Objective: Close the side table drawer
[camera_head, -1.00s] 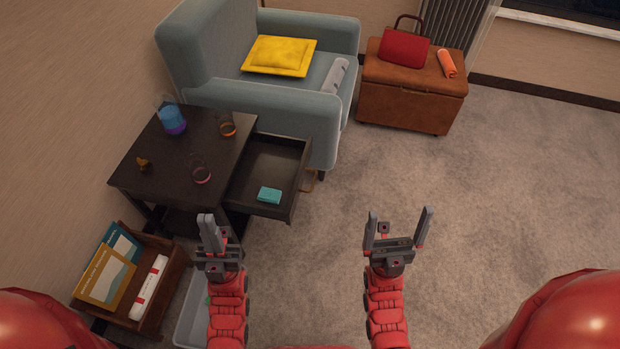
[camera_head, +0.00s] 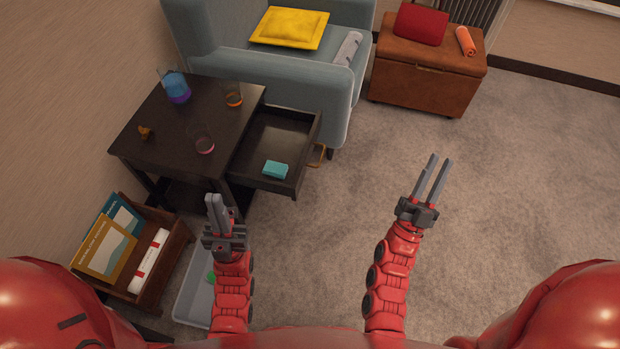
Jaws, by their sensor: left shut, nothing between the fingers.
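The dark side table (camera_head: 180,130) stands left of centre. Its drawer (camera_head: 285,137) is pulled out toward the right, with a teal box (camera_head: 275,169) lying inside near its front corner. My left gripper (camera_head: 215,201) is shut and empty, in front of the table's near edge in the picture and left of the drawer. My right gripper (camera_head: 440,162) is open and empty over the carpet, well to the right of the drawer, fingers pointing up and right. Neither gripper appears to touch the drawer.
A grey-blue armchair (camera_head: 290,70) stands close behind the drawer. A magazine box (camera_head: 170,270) and a grey bin (camera_head: 187,305) stand below the table's near side. Glasses and a blue-purple vessel (camera_head: 176,88) are on the tabletop. Carpet right of the drawer is clear.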

